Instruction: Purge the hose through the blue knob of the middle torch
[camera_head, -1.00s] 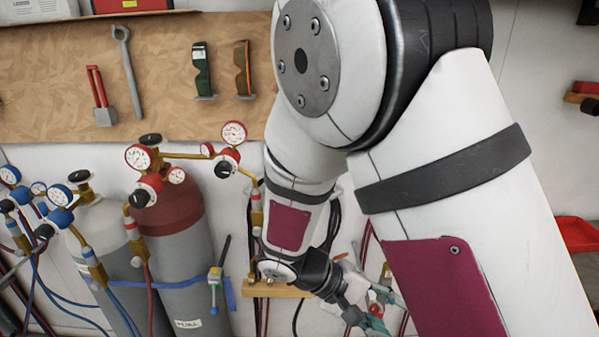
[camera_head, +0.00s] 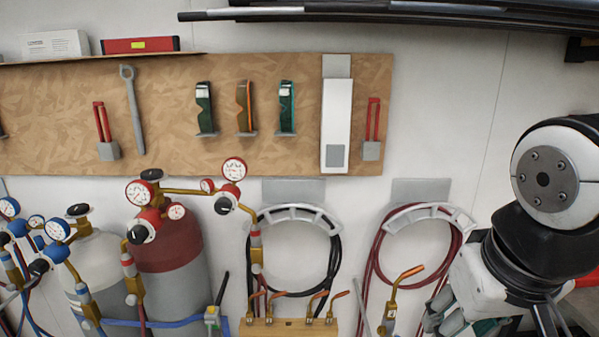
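Several torch tips of copper colour stand in a wooden rack (camera_head: 290,327) at the bottom edge; their lower parts are cut off. Another torch (camera_head: 391,306), with a brass body and an angled copper tip, stands to the right of the rack. I cannot tell which is the middle torch, and no blue torch knob is visible. My gripper (camera_head: 447,318) is at the lower right, to the right of the brass torch and apparently apart from it. Its fingers are partly cut off, so its opening is unclear. A green patch beside it is too small to identify.
Gas cylinders with gauges, a red-topped one (camera_head: 172,250) and a grey one (camera_head: 100,268), stand at left. A black hose (camera_head: 338,255) and a red hose (camera_head: 372,250) hang on wall brackets. A pegboard (camera_head: 60,140) holds tools and glasses. The wall between is clear.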

